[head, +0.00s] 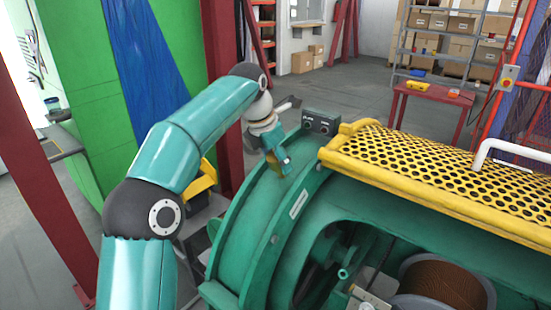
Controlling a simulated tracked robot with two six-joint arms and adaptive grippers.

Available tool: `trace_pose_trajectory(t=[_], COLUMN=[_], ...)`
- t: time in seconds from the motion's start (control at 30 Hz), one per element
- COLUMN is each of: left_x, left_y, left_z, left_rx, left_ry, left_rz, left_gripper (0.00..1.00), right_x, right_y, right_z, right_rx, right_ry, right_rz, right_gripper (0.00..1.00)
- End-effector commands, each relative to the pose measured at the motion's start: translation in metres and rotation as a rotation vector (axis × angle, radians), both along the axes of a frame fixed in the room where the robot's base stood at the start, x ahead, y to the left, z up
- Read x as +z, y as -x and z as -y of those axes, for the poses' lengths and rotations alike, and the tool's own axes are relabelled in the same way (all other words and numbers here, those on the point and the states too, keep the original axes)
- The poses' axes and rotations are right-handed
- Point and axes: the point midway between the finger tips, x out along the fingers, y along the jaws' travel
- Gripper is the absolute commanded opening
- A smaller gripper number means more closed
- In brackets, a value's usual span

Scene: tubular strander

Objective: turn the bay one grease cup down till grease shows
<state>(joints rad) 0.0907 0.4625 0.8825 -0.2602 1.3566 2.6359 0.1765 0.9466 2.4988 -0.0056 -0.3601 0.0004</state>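My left arm comes in from the left and reaches over to the top of the green round housing (238,220) of the machine. My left gripper (279,160) points down at the housing's upper rim, just left of a small dark control box. It is small and partly covered by its own wrist, so I cannot tell whether its fingers are open or shut. I cannot make out the bay one grease cup; it may be hidden at the gripper. No grease can be made out. My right gripper is not in view.
A dark control box (321,121) stands on the housing beside my gripper. A yellow perforated guard (440,170) with a white handle (508,152) covers the machine to the right. A copper-coloured spool (440,282) shows below it. A red table (432,98) stands behind; grey floor lies between.

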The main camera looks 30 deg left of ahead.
Motion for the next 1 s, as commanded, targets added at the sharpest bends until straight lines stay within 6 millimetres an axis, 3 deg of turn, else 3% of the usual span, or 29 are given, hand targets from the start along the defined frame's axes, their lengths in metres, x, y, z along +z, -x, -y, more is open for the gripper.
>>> trace_pose_trajectory(t=[0.03, 0.3, 0.67, 1.0], left_x=[0.0, 0.0, 0.001, 0.002], left_y=[0.0, 0.0, 0.001, 0.001], left_z=[0.0, 0.0, 0.0, 0.0], left_rx=[0.0, 0.0, -0.048, -0.25], left_ry=[0.0, 0.0, -0.02, -0.111], left_rz=[0.0, 0.0, 0.001, 0.007], left_gripper=[0.49, 0.07, 0.07, 0.07], right_x=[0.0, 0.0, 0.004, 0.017], right_y=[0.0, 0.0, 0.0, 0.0], right_z=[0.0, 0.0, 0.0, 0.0], right_rx=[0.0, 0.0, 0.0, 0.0], right_ry=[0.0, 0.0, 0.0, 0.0], right_rz=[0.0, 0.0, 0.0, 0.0], right_gripper=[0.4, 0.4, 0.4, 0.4])
